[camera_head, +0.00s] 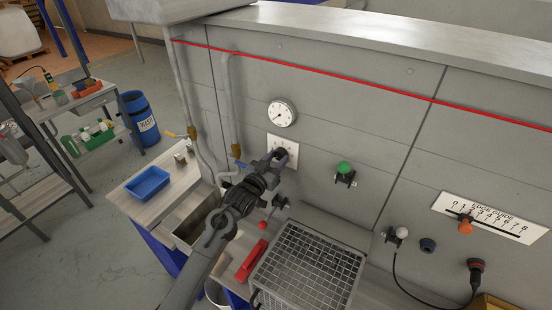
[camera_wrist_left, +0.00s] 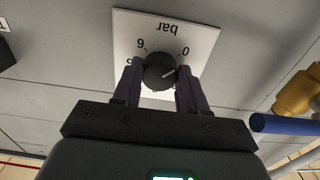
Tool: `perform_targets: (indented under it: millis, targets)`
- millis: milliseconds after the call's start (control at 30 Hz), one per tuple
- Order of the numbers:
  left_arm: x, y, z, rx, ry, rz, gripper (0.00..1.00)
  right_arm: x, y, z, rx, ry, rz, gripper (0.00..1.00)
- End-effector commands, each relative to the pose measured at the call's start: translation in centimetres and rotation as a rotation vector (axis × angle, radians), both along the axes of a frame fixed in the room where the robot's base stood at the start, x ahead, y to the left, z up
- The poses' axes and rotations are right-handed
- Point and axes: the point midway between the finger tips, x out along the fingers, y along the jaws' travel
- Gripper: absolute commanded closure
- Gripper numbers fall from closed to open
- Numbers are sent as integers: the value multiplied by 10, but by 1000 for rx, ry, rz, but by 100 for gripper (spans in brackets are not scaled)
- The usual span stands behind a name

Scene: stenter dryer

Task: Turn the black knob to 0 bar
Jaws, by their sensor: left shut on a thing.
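The black knob (camera_wrist_left: 159,71) sits on a white scale plate marked "bar" (camera_wrist_left: 205,38), which appears upside down in the left wrist view. Its white pointer line points right and slightly up, to a spot a little below the 0. The 6 is at the upper left. My left gripper (camera_head: 283,158) is at the plate on the grey wall, and its fingers (camera_wrist_left: 160,82) are shut on the knob, one on each side. In the head view the gripper mostly hides the knob. The lower scale numbers are hidden. My right gripper is not in view.
A round pressure gauge (camera_head: 281,113) is on the wall just above the plate. A blue-handled valve (camera_head: 238,163) is close by on the left. A green button (camera_head: 344,168) is to the right. A wire basket (camera_head: 310,268) and a red-handled item (camera_head: 252,261) are below.

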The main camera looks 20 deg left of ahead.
Motion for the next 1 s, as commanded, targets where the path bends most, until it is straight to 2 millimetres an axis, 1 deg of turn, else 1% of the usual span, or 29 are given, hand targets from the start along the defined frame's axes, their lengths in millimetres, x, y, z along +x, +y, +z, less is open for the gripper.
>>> perform_targets:
  millis: [500,533,667,700,1000]
  targets:
    - [0,0,0,-24,3,0,88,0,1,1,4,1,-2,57]
    - [0,0,0,-24,3,0,55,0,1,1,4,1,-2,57]
    - [0,0,0,-23,3,0,35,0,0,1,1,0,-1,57]
    - [0,0,0,-23,3,0,33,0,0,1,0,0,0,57]
    - [-1,0,0,-21,3,0,33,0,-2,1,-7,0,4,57]
